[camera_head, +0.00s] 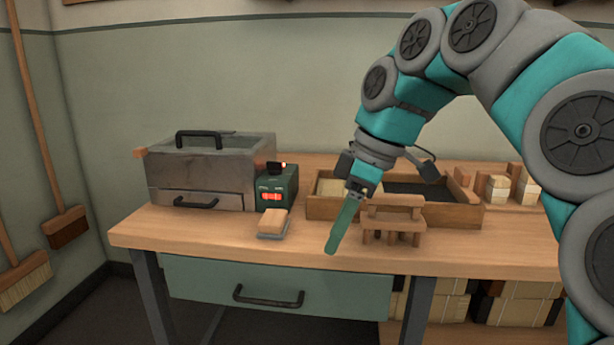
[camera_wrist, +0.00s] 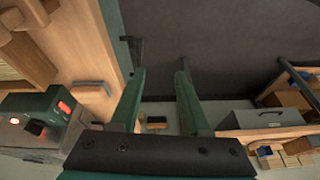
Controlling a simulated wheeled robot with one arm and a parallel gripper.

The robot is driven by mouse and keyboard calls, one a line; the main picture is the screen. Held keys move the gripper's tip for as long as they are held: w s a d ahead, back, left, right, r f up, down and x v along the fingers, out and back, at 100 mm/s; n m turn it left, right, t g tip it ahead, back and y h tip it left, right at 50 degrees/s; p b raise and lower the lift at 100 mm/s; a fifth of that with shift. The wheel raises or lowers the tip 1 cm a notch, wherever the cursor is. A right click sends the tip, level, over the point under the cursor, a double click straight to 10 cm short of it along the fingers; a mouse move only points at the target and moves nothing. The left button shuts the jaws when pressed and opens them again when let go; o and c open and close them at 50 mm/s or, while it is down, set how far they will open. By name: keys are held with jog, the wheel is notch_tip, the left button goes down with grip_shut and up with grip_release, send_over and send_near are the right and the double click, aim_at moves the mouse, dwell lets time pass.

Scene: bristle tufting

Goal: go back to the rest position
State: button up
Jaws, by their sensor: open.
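My gripper (camera_head: 342,228) hangs from my teal arm in the head view, fingers pointing down and slightly left, around the front edge of the workbench (camera_head: 150,232). In the wrist view its two green fingers (camera_wrist: 160,75) are spread apart, with nothing between them. The dark floor and bench front show beyond them. A small wooden block on a grey base (camera_head: 273,224) lies on the bench, left of my gripper and apart from it. It also shows in the wrist view (camera_wrist: 92,91).
A metal box (camera_head: 200,175) and green device with red lit digits (camera_head: 276,190) stand at the left. A wooden tray (camera_head: 330,210) and small wooden stand (camera_head: 393,215) are behind and right of my gripper. A green drawer (camera_head: 220,285) is below. Brooms (camera_head: 66,225) lean left.

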jog(key=s+d+f+m+h, duration=0.1)
jog(key=s+d+f+m, duration=0.2)
jog(key=s+f+m, duration=0.2)
jog(key=s+d+f+m+g+h, duration=0.1)
jog(key=s+d+f+m, duration=0.3)
jog(key=s+f, duration=0.7)
jog(key=s+d+f+m+g+h, duration=0.1)
jog(key=s+d+f+m+h, duration=0.1)
jog(key=s+f+m, duration=0.4)
notch_tip(320, 180, down, 4)
jog(key=s+d, duration=0.1)
jog(key=s, duration=0.1)
jog(key=shift+s+d, duration=0.15)
jog(key=shift+s, duration=0.2)
